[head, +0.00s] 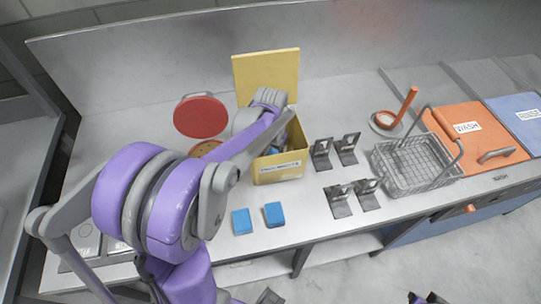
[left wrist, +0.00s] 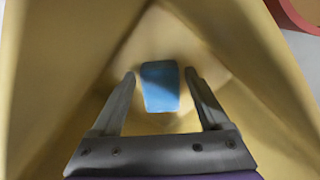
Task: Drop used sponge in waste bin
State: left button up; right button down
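The yellow waste bin (head: 281,174) stands on the counter with its lid (head: 266,75) raised. My left gripper (head: 278,146) reaches down into it; its fingers are mostly hidden in the head view. In the left wrist view, the left gripper (left wrist: 160,75) is open inside the yellow walls. A blue sponge (left wrist: 160,88) shows between the fingertips, with a small gap on each side; whether it rests on the bottom I cannot tell. Two more blue sponges (head: 242,221) (head: 274,214) lie on the counter in front. What seems to be my right gripper (head: 428,298) is cut off at the bottom edge.
Left of the bin is a red round lid (head: 200,117) over a pot. Right are several metal brackets (head: 338,200), a wire basket (head: 412,166), an orange-handled tool (head: 405,105), and orange (head: 470,132) and blue (head: 519,113) covers. Counter between sponges and basket is partly clear.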

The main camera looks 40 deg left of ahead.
pick_arm(q)
jog(key=shift+o, duration=0.4)
jog(key=shift+r, duration=0.1)
jog(key=shift+r, duration=0.3)
notch_tip(320, 180, up, 12)
jog(key=p, duration=0.1)
jog(key=shift+r+p, duration=0.25)
jog(key=shift+p, duration=0.15)
pick_arm(e)
jog(key=shift+w+r, duration=0.25)
jog(key=shift+r, duration=0.4)
jog(key=shift+w+r, duration=0.2)
jog(key=shift+r, duration=0.4)
